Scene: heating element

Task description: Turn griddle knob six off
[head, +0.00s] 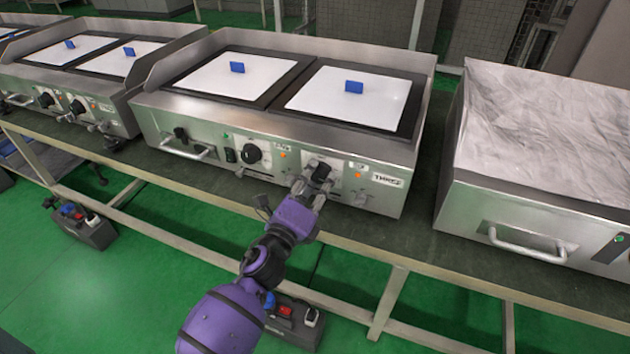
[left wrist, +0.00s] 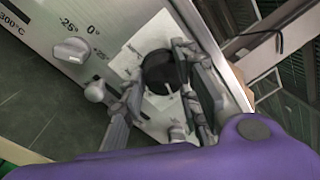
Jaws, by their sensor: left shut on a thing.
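The griddle (head: 290,115) in the middle of the head view has a label at its right front that seems to read THREE. Its right black knob (head: 321,171) sits on the front panel. My left gripper (head: 313,186) is at this knob, shut on it. In the left wrist view the round black knob (left wrist: 163,72) lies between the two fingers of the left gripper (left wrist: 165,88). The knob's pointer mark is not clear, so its setting cannot be read. A second black knob (head: 251,153) is further left on the panel. My right gripper is not in view.
Orange lights (head: 357,175) show on the panel. A silver dial (left wrist: 70,50) with temperature marks is near my gripper in the wrist view. Another griddle (head: 95,75) stands to the left. A steel unit with a handle (head: 528,243) stands to the right on the bench.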

